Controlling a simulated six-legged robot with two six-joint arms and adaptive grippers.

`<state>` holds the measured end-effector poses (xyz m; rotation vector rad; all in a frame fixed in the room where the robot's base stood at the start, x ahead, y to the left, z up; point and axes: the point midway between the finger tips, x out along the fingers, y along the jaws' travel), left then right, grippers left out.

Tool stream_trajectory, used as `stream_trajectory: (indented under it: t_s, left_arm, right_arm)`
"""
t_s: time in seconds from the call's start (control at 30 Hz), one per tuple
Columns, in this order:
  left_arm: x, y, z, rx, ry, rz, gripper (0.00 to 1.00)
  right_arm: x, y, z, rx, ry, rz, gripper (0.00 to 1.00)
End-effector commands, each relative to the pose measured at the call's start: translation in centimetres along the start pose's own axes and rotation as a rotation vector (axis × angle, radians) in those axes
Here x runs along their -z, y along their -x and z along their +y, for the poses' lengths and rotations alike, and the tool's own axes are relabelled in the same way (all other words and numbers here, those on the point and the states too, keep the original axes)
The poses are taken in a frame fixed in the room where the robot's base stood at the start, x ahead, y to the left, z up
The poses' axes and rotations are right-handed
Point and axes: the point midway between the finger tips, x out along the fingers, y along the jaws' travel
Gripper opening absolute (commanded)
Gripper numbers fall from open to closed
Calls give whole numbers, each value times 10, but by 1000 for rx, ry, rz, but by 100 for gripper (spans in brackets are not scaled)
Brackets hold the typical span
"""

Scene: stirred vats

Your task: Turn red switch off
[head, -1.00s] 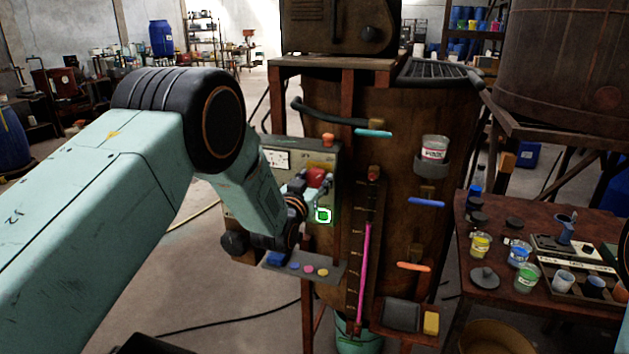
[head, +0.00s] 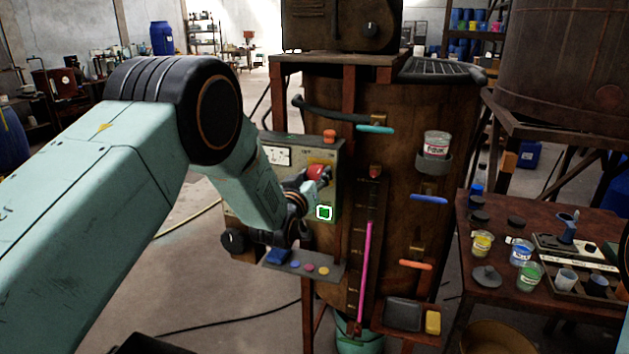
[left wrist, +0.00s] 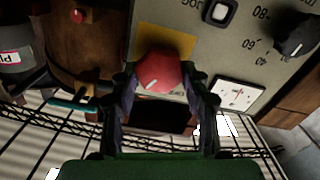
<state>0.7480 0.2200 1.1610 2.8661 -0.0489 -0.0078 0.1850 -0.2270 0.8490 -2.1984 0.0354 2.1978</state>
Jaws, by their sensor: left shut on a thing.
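The red switch (head: 318,171) is a rotary knob on the grey control panel (head: 332,160) of the wooden vat. My left gripper (head: 322,178) reaches in from the left and is at the knob. In the left wrist view the fingers of my left gripper (left wrist: 160,85) are on both sides of the knob, shut on it. The fingers partly hide the knob in the head view. My right gripper is in neither view.
A black dial (left wrist: 295,38) and a white meter (left wrist: 238,95) are on the same panel. A small shelf (head: 300,266) juts out below. A table with paint pots (head: 481,243) stands right.

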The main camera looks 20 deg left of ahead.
Motion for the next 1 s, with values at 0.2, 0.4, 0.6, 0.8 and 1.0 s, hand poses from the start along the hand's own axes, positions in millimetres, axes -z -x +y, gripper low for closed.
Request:
stream_trajectory:
  t_s: [0.2,0.4,0.6,0.8,1.0]
  left_arm:
    - [-1,0,-1,-1,206,3,15]
    - [-1,0,-1,-1,395,3,15]
    - [-2,0,-2,-1,585,2,15]
    - [-1,0,-2,-2,774,2,15]
    - [-2,0,-2,-2,956,1,15]
  right_arm:
    - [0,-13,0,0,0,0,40]
    - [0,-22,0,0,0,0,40]
    - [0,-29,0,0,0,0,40]
    - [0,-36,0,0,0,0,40]
    - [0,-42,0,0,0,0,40]
